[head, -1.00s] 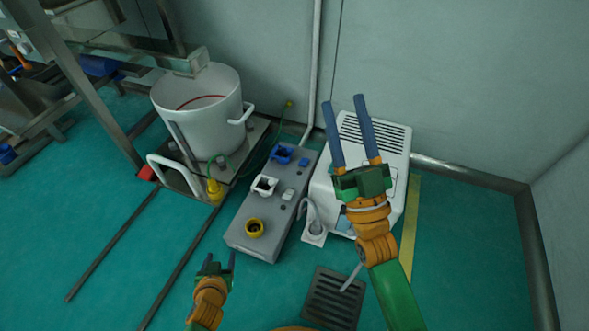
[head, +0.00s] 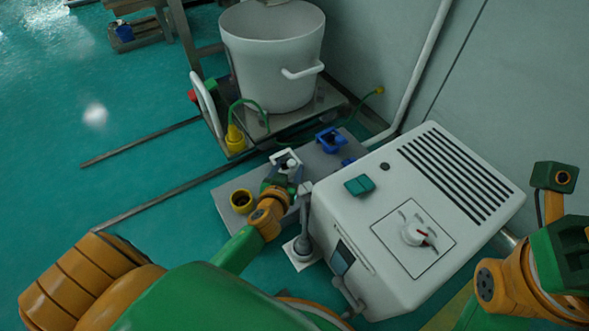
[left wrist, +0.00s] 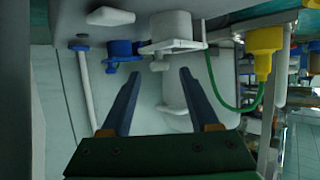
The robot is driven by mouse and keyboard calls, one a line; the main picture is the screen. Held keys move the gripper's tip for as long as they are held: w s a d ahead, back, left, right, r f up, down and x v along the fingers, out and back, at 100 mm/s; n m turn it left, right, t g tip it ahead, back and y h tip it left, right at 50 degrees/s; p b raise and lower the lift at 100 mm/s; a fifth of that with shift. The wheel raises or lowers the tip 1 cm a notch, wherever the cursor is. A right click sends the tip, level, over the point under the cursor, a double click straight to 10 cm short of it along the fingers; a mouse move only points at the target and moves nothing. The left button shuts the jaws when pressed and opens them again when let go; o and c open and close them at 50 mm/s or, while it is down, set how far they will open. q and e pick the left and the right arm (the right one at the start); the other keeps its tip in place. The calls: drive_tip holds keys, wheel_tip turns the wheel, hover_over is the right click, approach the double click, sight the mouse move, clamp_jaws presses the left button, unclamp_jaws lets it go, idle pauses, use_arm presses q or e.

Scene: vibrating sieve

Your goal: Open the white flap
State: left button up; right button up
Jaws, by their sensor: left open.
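The white flap (head: 285,158) sits on a white socket on the grey socket box, between a yellow socket (head: 243,201) and a blue one (head: 331,140). In the left wrist view the white flap (left wrist: 172,46) is just ahead of the fingertips, and the blue socket (left wrist: 122,57) is to its left. My left gripper (head: 282,172) is at the white socket and partly covers it. In its wrist view the left gripper (left wrist: 160,72) has its fingers apart with nothing between them. My right wrist shows at the right edge; its fingers are not visible.
A white machine (head: 390,250) with a dial and vents stands right of the grey box (head: 228,200). A white pot (head: 270,60) stands on a metal stand behind. A yellow plug (head: 235,138) on a green cable hangs at the stand.

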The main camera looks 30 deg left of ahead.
use_arm(q)
drive_tip(key=shift+x, duration=1)
clamp_jaws()
idle(0.6)
